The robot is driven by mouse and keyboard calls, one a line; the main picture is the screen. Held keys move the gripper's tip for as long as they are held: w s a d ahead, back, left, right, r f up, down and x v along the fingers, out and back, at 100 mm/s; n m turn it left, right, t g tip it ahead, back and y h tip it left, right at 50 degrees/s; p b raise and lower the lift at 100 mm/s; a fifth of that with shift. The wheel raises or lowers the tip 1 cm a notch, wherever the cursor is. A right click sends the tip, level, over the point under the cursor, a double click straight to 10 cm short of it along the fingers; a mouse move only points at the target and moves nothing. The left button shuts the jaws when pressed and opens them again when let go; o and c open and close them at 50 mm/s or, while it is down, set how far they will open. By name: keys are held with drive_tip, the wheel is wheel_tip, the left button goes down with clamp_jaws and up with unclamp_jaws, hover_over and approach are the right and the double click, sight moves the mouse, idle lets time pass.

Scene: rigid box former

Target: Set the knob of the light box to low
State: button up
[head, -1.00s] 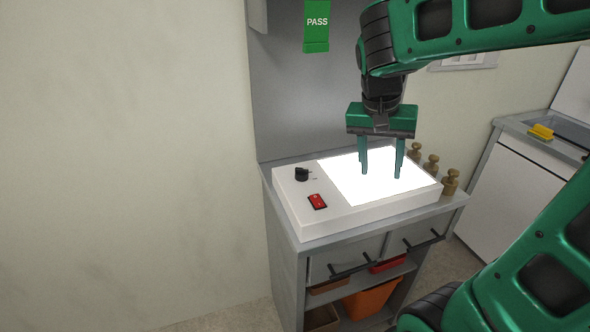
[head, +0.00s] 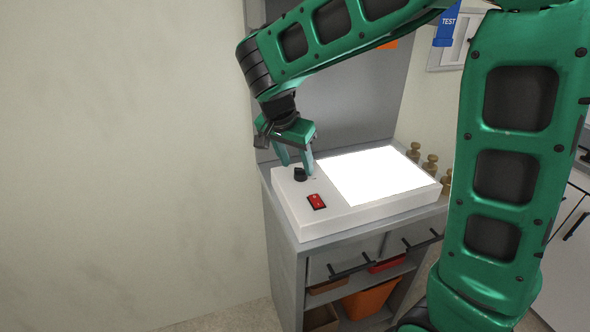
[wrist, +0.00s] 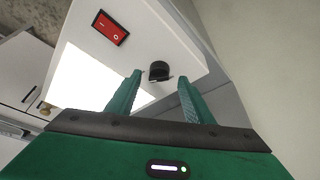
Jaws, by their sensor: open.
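The light box (head: 300,222) is a white slab with a lit panel (head: 378,176), on top of a grey cabinet. Its black knob (head: 300,175) is at the back left of its top, and also shows in the wrist view (wrist: 159,71). A red rocker switch (head: 317,201) is in front of the knob; it also shows in the wrist view (wrist: 110,27). My gripper (head: 296,164) is open, pointing down just above and behind the knob. In the wrist view the knob appears beyond and between the two fingertips, with no visible contact. The knob's markings are too small to read.
Several brass weights (head: 430,165) stand along the cabinet's right edge. A grey upright panel (head: 360,110) rises behind the light box. Drawers with black handles (head: 352,270) and an orange bin (head: 370,298) are below. The left side is bare wall.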

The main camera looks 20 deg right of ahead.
sight(300, 171)
drive_tip(key=shift+x, duration=1.55)
